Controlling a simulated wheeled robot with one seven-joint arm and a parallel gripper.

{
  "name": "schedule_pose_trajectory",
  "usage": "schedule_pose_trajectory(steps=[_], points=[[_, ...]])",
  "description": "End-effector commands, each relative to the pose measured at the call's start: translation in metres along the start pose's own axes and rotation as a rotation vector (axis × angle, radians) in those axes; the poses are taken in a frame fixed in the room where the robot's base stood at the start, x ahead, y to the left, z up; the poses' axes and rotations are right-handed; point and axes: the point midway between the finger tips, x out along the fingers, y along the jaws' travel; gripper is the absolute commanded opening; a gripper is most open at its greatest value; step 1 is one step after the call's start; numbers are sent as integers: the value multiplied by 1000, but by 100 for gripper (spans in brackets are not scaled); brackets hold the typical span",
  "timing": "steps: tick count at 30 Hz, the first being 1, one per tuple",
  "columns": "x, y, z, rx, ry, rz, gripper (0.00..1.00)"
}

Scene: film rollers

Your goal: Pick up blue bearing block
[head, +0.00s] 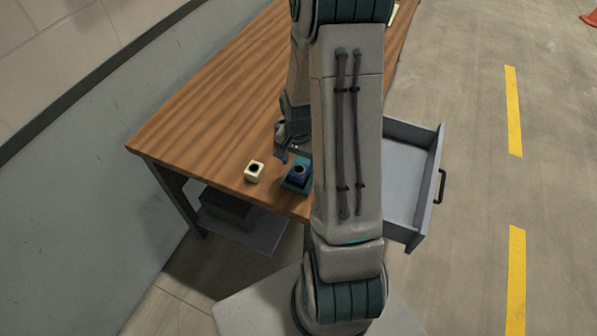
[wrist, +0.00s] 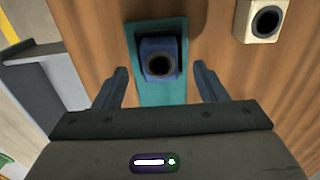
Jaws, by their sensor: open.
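The blue bearing block (head: 298,170) is a small dark blue block with a round black hole. It sits on a teal mat or tray (head: 291,187) near the table's front edge. In the wrist view the blue block (wrist: 158,58) stands on the teal piece (wrist: 172,95), ahead of my gripper and roughly centred between the fingers. My gripper (wrist: 163,78) is open and empty, one finger to each side. In the head view my gripper (head: 281,150) is partly hidden by my arm, just behind and left of the block.
A cream bearing block (head: 254,172) stands on the wooden table (head: 215,100), left of the blue one; it also shows in the wrist view (wrist: 259,20). An open grey drawer (head: 407,170) juts out at the right. A wall runs along the left. The table's left part is clear.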

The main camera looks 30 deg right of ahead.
Motion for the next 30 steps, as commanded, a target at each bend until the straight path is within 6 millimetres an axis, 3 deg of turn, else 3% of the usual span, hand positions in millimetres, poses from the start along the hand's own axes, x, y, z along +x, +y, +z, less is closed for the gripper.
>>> schedule_pose_trajectory(steps=[6, 16, 17, 23, 30], points=[[22, 1, 0, 0, -2, 1, 65], [26, 1, 0, 0, 1, 0, 65], [26, 1, 0, 0, 0, 0, 60], [26, 1, 0, 0, 0, 0, 4], [26, 1, 0, 0, 1, 0, 3]])
